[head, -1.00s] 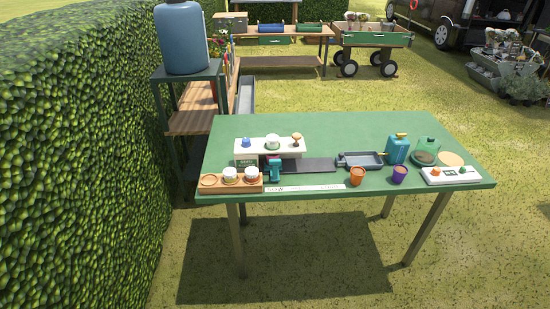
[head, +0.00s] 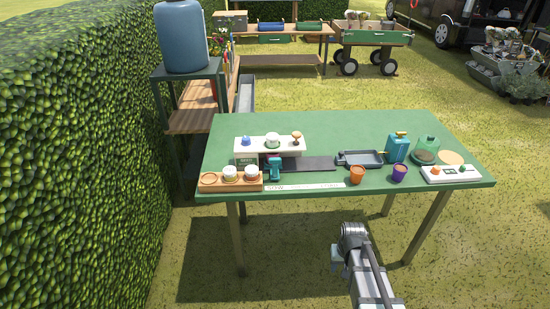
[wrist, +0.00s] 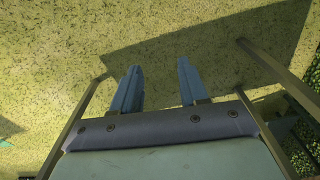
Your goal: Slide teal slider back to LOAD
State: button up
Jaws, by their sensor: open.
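The teal slider (head: 275,169) is a small upright block at the left end of the dark flat track (head: 312,164), in the head view. It stands just right of the wooden cup holder and in front of the white shelf. My gripper (wrist: 159,65) is open and empty in the wrist view, its two blue fingers apart above grass. In the head view the end of my arm (head: 352,238) is in front of the table's near edge, well right of the slider and not touching it. The fingers cannot be made out there. No LOAD mark is legible.
The green table (head: 350,130) also bears a wooden holder with white cups (head: 232,184), a labelled white strip (head: 306,187), orange (head: 357,174) and purple (head: 400,173) pots, a tray (head: 360,159) and a teal can (head: 397,150). A white shelf (head: 255,145) overhangs the track.

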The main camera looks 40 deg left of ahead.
jog(key=w+a+r+n+t+y, duration=0.1)
jog(key=w+a+r+n, duration=0.15)
jog(key=a+r, duration=0.95)
notch_tip(320, 180, up, 29)
jog(key=n+g+h, duration=0.1)
jog(key=n, duration=1.6)
send_over(275, 158)
notch_tip(275, 158, down, 14)
jog(key=shift+s+r, duration=0.1)
jog(key=shift+r, duration=0.05)
grip_shut()
